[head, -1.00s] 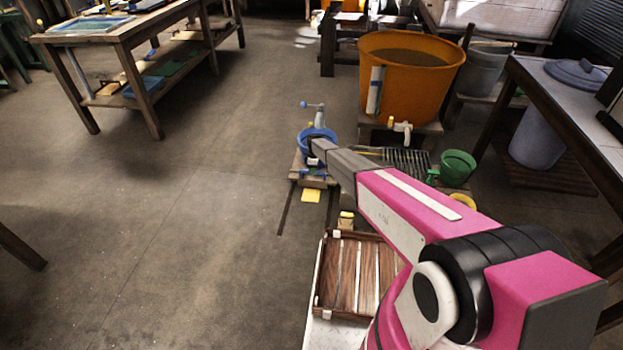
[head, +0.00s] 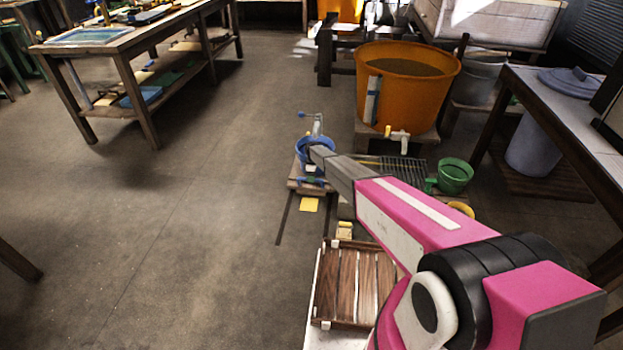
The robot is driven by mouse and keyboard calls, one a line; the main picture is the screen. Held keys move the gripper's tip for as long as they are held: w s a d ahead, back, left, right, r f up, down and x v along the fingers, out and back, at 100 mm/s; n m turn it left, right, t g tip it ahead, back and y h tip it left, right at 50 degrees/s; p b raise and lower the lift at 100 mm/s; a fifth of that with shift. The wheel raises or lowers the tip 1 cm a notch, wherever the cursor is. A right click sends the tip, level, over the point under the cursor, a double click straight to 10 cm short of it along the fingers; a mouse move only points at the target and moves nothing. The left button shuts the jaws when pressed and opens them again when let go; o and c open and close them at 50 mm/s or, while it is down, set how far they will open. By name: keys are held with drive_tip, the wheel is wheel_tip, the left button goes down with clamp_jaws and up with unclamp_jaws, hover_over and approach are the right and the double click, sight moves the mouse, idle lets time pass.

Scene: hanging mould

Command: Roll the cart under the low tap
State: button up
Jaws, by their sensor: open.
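A small low wooden cart (head: 309,188) stands on the floor with a blue bucket (head: 303,148) on it. A pale low tap (head: 399,135) with a yellow knob beside it sits at the foot of a big orange vat (head: 402,80), right of the cart and apart from it. My gripper (head: 312,153) is at the end of the pink and grey arm, in front of the bucket in the picture. Its jaws are open, small and dark. I cannot tell whether they touch the bucket or cart.
Dark rail-like lines (head: 285,218) and a yellow floor patch (head: 309,204) lie before the cart. A grate (head: 405,170) and a green bucket (head: 456,175) are to the right. A slatted wooden tray (head: 345,285) is nearer me. The floor at left is free; a workbench (head: 118,42) stands beyond.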

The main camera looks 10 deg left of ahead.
wheel_tip(320, 180, up, 11)
drive_tip(key=w, duration=0.2)
drive_tip(key=shift+f, duration=0.2)
idle(0.4)
drive_tip(key=s+d+r+m+t, duration=0.1)
drive_tip(key=s+d+r+m, duration=0.4)
drive_tip(key=s+d+r, duration=0.55)
drive_tip(key=s+d+r+m, duration=0.4)
drive_tip(key=s+d+r, duration=0.3)
drive_tip(key=s+d, duration=0.6)
drive_tip(key=s+d+r+m, duration=0.4)
drive_tip(key=s+d+r, duration=0.2)
drive_tip(key=s, duration=0.5)
drive_tip(key=s+d+r+m+t, duration=0.1)
drive_tip(key=s+d+r+m, duration=0.4)
drive_tip(key=s+d, duration=0.3)
drive_tip(key=s+r, duration=0.1)
drive_tip(key=s, duration=0.3)
drive_tip(key=shift+s, duration=0.15)
